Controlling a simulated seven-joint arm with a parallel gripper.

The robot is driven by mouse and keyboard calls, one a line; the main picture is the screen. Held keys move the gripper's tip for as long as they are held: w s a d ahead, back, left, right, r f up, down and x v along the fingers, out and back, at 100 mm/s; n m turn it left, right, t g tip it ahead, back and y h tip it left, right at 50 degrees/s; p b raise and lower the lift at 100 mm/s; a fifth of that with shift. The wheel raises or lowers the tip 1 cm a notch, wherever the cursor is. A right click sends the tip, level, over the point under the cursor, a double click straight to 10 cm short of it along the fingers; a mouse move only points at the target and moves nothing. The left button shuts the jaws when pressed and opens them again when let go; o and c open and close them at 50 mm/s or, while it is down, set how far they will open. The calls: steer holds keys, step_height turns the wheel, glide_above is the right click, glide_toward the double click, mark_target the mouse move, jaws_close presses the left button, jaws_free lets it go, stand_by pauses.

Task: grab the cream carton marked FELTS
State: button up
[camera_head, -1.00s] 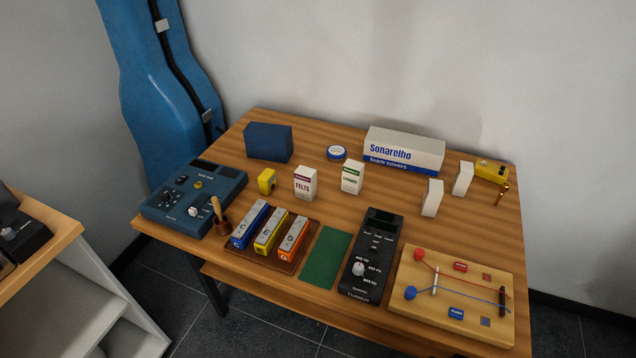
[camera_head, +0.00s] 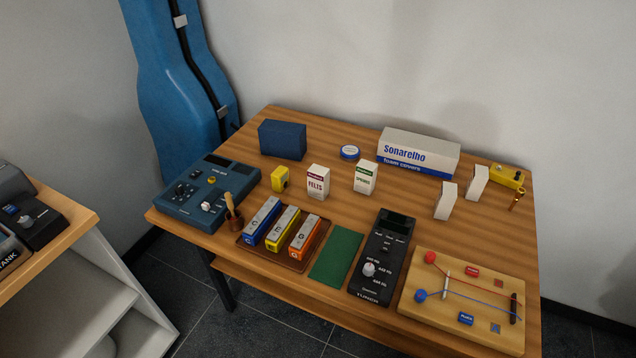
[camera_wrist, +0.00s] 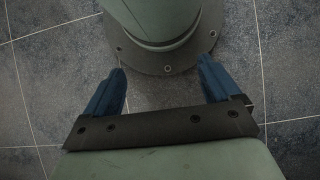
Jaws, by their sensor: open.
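The cream carton marked FELTS (camera_head: 318,182) stands upright on the wooden table in the head view, with a dark red band near its top. It is behind the colored chime bars and left of a similar carton with a green band (camera_head: 365,177). My gripper (camera_wrist: 160,85) shows only in the wrist view. Its two blue fingers are apart with nothing between them. It points down at the grey tiled floor and my own base, away from the table. The carton is not in the wrist view.
A yellow box (camera_head: 280,179) stands just left of the carton. A tray with chime bars (camera_head: 273,257) lies in front. A blue box (camera_head: 283,140), a round tin (camera_head: 349,152) and a long white box (camera_head: 418,148) are behind. Two white cartons (camera_head: 446,200) stand at right.

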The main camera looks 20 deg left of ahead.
steer(key=c, duration=0.3)
